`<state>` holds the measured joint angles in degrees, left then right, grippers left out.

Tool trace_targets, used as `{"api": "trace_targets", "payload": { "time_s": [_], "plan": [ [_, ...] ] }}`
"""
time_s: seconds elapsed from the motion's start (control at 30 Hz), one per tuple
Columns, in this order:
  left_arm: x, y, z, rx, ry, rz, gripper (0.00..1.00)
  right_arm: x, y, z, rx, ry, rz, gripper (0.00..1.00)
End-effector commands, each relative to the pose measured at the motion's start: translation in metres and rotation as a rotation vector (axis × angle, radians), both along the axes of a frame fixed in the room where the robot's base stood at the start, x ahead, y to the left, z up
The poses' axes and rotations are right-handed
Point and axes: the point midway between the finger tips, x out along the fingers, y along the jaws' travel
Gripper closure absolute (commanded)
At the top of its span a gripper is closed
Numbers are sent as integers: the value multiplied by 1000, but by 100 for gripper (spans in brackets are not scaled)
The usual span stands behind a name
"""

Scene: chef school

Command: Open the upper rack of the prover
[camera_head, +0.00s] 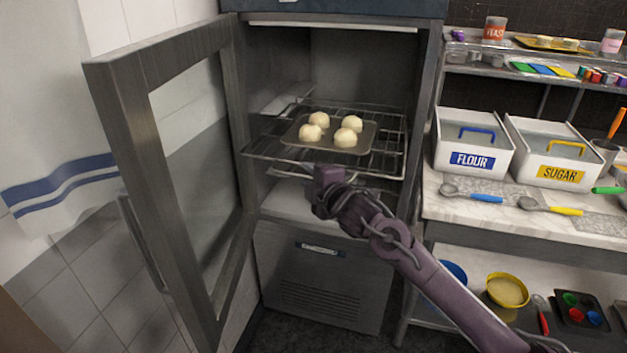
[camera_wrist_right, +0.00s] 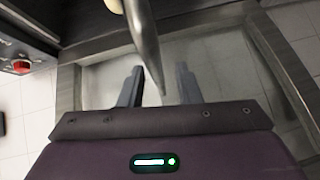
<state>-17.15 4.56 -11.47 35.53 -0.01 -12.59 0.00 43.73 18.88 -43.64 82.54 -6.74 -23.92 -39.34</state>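The prover (camera_head: 330,265) stands with its glass door (camera_head: 160,150) swung wide open to the left. The upper rack (camera_head: 262,143) is a wire shelf that sticks out a little at the front of the cavity. A baking tray (camera_head: 330,142) with several dough balls (camera_head: 320,120) lies on it. My right gripper (camera_head: 328,178) is just below and in front of the rack's front edge. In the right wrist view my gripper (camera_wrist_right: 160,88) has its fingers apart, with a thin metal bar (camera_wrist_right: 147,50) reaching down between them. Whether it touches them is unclear. My left gripper is out of view.
A counter to the right holds the flour bin (camera_head: 473,145), the sugar bin (camera_head: 560,152) and measuring spoons. Below it sits a yellow bowl (camera_head: 507,291). The open door bounds the left side. A red knob (camera_wrist_right: 21,67) shows in the wrist view.

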Motion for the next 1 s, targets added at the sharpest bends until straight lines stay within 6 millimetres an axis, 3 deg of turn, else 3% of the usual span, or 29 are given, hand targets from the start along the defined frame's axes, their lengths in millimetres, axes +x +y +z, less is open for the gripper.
{"api": "trace_targets", "payload": {
  "time_s": [0.5, 1.0],
  "plan": [
    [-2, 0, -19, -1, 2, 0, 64, -59, -32, 7, 0, 0, -1, 69],
    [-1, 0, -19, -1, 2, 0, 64, -68, -35, 8, 6, 9, -4, 69]
  ]
}}
